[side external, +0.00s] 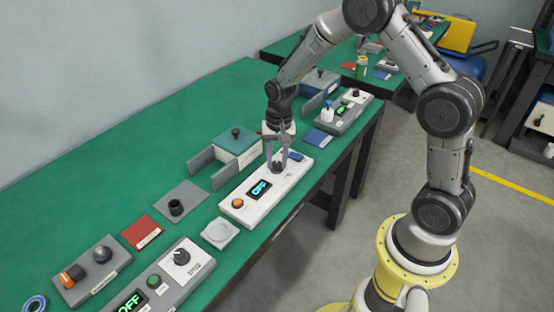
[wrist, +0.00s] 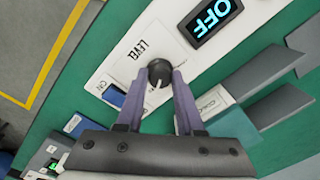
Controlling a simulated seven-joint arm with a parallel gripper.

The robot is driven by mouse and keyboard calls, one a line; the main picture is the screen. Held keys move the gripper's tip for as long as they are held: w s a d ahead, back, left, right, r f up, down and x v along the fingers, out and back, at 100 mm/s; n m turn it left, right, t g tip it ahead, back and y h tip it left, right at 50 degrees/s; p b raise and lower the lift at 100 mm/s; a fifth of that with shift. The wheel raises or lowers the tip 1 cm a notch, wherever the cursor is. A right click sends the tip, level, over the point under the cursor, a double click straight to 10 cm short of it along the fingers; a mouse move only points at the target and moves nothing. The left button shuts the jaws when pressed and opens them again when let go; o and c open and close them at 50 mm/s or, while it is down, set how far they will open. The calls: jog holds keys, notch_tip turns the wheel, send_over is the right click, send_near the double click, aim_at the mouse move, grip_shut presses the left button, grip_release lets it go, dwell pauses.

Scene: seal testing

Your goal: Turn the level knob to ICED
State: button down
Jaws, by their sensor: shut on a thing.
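The level knob (wrist: 159,71) is a round black knob on a white panel (wrist: 178,40), beside the printed word LEVEL. A pale mark on it faces the bottom of the wrist view. My gripper (wrist: 158,79) is shut on the knob, with one purple finger on each side. In the side view my gripper (side external: 277,164) points down at the right part of the white panel (side external: 234,213), and its fingers partly hide the knob. The panel's display (side external: 259,188) reads OFF in blue. I cannot make out an ICED mark.
An orange button (side external: 237,203) and a blue switch (side external: 295,157) sit on the same panel. A green-topped box (side external: 237,139) with grey plates stands behind it. Other control boxes (side external: 160,280) line the green table (side external: 110,190).

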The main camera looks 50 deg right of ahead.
aim_at(279, 163)
jog(key=shift+r, duration=0.1)
jog(key=c, duration=0.5)
grip_release()
jog(key=shift+c, duration=0.2)
notch_tip(279, 163, up, 14)
jog(key=shift+s+d, duration=0.2)
